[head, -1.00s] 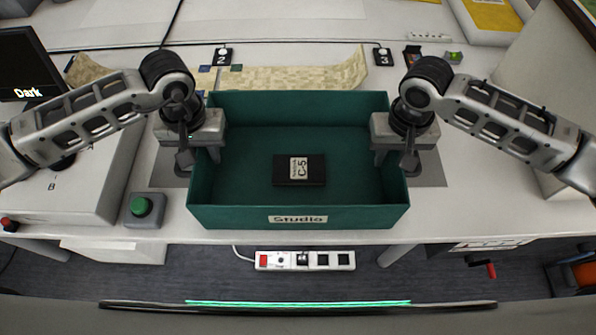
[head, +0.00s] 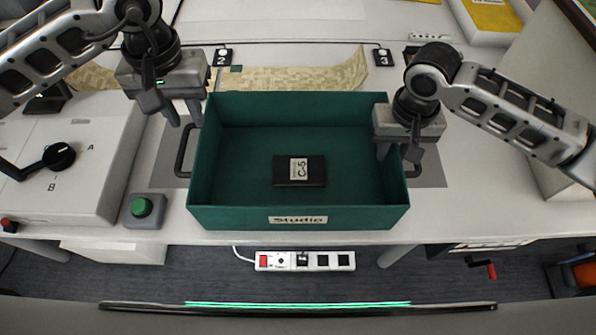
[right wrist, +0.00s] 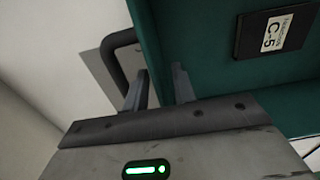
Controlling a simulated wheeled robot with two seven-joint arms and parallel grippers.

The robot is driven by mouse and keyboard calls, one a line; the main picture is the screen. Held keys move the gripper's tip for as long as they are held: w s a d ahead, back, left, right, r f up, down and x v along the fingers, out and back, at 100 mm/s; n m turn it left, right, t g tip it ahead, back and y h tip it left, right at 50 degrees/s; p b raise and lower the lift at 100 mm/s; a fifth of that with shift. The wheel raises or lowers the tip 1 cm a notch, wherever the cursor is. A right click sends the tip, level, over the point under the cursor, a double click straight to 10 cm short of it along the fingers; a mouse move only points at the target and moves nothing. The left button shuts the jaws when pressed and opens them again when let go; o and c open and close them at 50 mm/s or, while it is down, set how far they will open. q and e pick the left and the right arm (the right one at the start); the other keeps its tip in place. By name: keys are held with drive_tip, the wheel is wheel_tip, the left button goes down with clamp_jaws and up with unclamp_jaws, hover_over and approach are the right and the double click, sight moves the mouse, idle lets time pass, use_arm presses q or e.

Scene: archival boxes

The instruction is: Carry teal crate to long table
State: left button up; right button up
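The teal crate (head: 300,217), labelled "Studio", sits level on the white table in the middle of the head view. A black box marked C-5 (head: 315,172) lies on its floor; it also shows in the right wrist view (right wrist: 256,40). My left gripper (head: 183,112) is open and empty, above the crate's black left handle (head: 183,152). My right gripper (head: 398,152) is open at the crate's right wall, one finger on the inner side and one on the outer. In the right wrist view the right handle (right wrist: 112,55) shows beside the outer finger.
A grey box with a black dial (head: 60,157) and a green button (head: 141,207) stand left of the crate. Markers 2 (head: 222,57) and 3 (head: 383,57) and a tan strip (head: 300,77) lie behind it. A power strip (head: 305,261) is below the front edge.

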wheel_tip(320, 180, up, 10)
drive_tip(key=shift+f, duration=0.15)
use_arm(q)
drive_tip(key=shift+s+f, duration=0.1)
drive_tip(key=shift+s, duration=0.05)
use_arm(e)
drive_tip(key=shift+s+f, duration=0.1)
drive_tip(key=shift+s, duration=0.05)
idle(0.3)
